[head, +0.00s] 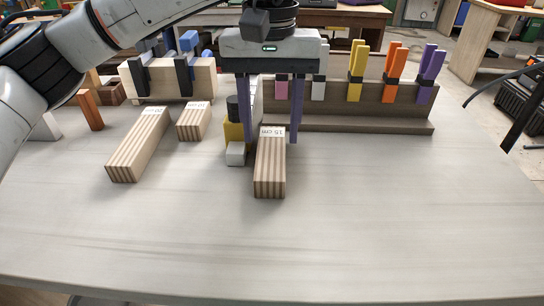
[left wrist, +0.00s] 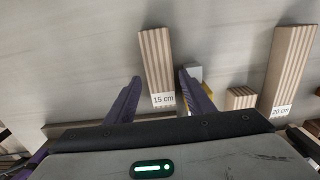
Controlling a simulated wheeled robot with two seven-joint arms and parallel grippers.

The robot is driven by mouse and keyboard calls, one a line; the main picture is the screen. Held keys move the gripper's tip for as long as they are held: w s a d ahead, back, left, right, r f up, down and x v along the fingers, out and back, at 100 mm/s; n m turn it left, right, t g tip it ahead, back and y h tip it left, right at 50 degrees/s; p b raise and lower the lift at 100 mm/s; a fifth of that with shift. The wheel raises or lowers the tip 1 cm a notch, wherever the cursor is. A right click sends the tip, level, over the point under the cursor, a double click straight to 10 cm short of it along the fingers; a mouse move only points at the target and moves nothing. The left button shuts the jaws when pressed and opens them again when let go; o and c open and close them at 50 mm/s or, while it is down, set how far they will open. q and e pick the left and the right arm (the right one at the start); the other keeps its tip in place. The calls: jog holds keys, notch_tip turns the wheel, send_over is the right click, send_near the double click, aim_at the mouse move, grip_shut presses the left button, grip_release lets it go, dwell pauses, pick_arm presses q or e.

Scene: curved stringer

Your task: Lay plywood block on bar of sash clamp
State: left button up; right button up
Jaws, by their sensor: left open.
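A striped plywood block labelled 15 cm (head: 270,170) lies on the table; it also shows in the left wrist view (left wrist: 157,60). My left gripper (head: 271,140) points down with its two purple fingers apart, one on each side of the block's labelled end. In the left wrist view the fingertips (left wrist: 161,77) also straddle that end, with gaps visible. A yellow, black and pale grey piece (head: 235,152), perhaps part of the sash clamp, stands left of the block, partly behind a finger. The clamp's bar cannot be made out clearly. My right gripper is out of view.
A longer block (head: 136,148) and a shorter block labelled 10 cm (head: 193,122) lie to the left. A wooden rack (head: 350,118) with coloured clamps stands behind on the right. A pale wooden holder (head: 205,80) stands behind left. The table's front (head: 300,245) is clear.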

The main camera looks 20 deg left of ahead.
aim_at(271, 150)
pick_arm(q)
notch_tip(271, 150, down, 6)
jog(key=shift+r, duration=0.2)
jog(key=c, duration=0.9)
